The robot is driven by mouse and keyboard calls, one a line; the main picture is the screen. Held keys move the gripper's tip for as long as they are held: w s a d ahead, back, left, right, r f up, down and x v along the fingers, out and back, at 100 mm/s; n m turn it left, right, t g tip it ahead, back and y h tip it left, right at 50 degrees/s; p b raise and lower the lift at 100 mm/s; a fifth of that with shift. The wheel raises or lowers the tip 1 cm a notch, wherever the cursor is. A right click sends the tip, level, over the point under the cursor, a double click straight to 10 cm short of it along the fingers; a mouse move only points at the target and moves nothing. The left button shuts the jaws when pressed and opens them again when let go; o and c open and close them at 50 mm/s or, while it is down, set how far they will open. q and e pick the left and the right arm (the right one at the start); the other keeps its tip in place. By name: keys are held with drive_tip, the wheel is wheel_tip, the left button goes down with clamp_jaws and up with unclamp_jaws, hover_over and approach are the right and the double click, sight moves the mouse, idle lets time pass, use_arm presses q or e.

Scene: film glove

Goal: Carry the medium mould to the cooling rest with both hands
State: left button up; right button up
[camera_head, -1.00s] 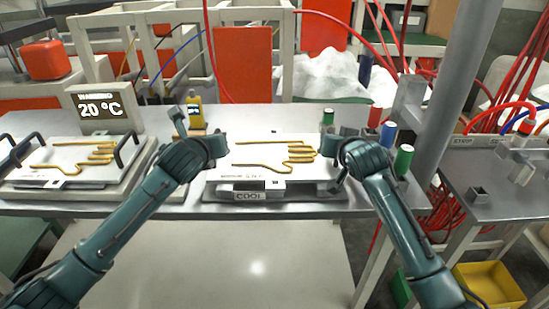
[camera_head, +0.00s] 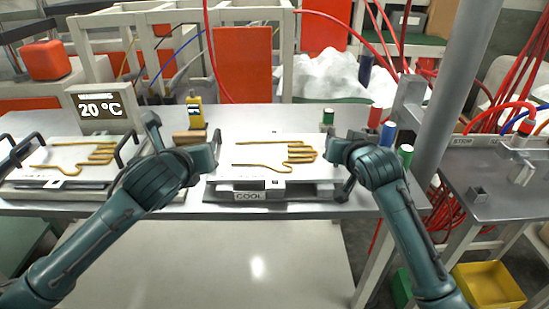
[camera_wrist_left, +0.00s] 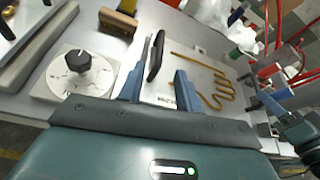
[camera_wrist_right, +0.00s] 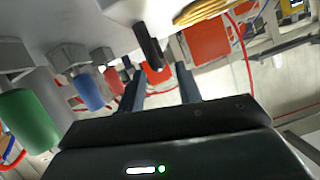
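A white mould plate (camera_head: 225,170) with a gold hand outline lies flat on the grey cooling rest (camera_head: 310,194), whose front label reads COOL. My left gripper (camera_head: 216,142) is at the plate's left side. In the left wrist view its fingers (camera_wrist_left: 158,88) are apart, with the mould's black handle (camera_wrist_left: 156,57) just ahead of and between them. My right gripper (camera_head: 332,142) is at the plate's right side. In the right wrist view its fingers (camera_wrist_right: 160,88) are apart, with a black handle (camera_wrist_right: 148,45) ahead between the tips. Neither gripper visibly clamps its handle.
A yellow bottle (camera_head: 195,112) stands behind. Green (camera_head: 404,157), blue (camera_head: 387,135) and red (camera_head: 375,116) cylinders and a grey post (camera_head: 455,90) are close on the right.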

drive_tip(key=v, duration=0.7)
drive_tip(key=shift+s, duration=0.2)
drive_tip(key=shift+r, duration=0.1)
